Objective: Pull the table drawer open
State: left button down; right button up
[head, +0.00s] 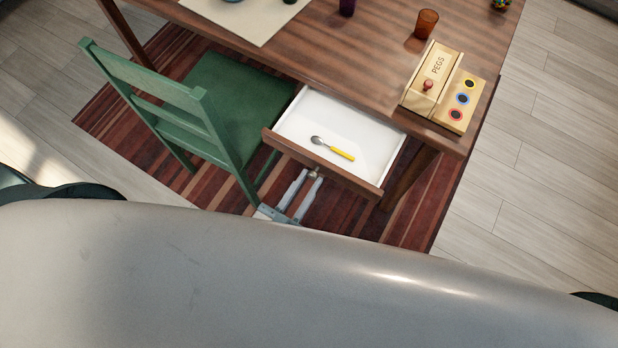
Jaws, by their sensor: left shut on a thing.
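The table drawer (365,132) stands open, pulled out from under the brown wooden table (384,58). Its inside is white, its front edge is brown wood, and a spoon with a yellow handle (341,153) lies in it. My left gripper (312,174) is at the middle of the drawer front, shut on the small round drawer knob (312,173). The knob is mostly hidden between the fingertips. My right gripper is not in view.
A green chair (215,110) stands just left of the drawer. A wooden pegs box (432,80), an orange cup (426,23) and a pale mat (245,15) are on the table. A striped rug (400,222) lies below. Part of my own body covers the bottom.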

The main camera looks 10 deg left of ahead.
pick_arm(q)
jog(key=c, duration=1.5)
grip_release()
jog(key=shift+s+a+f, duration=0.1)
jog(key=shift+s, duration=0.3)
jog(key=shift+b+v, duration=1.7)
jog(key=shift+v, duration=6.6)
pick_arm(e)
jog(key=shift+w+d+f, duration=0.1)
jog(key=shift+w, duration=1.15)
